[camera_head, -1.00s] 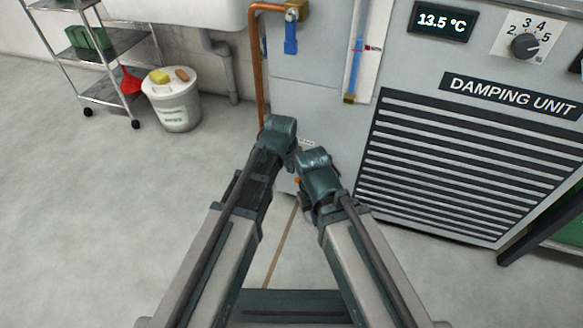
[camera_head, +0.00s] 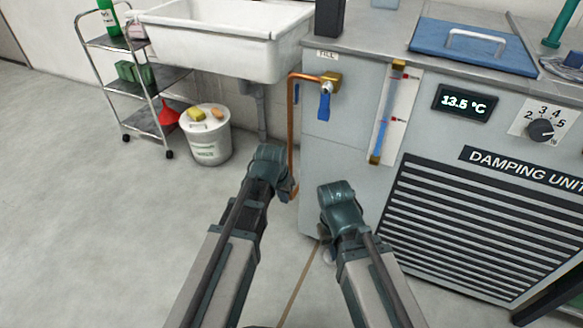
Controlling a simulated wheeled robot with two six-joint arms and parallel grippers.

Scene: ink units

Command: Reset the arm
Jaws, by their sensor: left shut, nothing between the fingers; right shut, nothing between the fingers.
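My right arm comes in from the lower right. My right gripper (camera_head: 328,256) is mostly hidden behind its own wrist joint, low in front of the machine; it is shut and empty. A gap separates the two arms.
The damping unit (camera_head: 430,218) stands close ahead, with a tap with a blue handle (camera_head: 325,105) and a blue lid (camera_head: 474,48) on top. Floor at left is clear.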

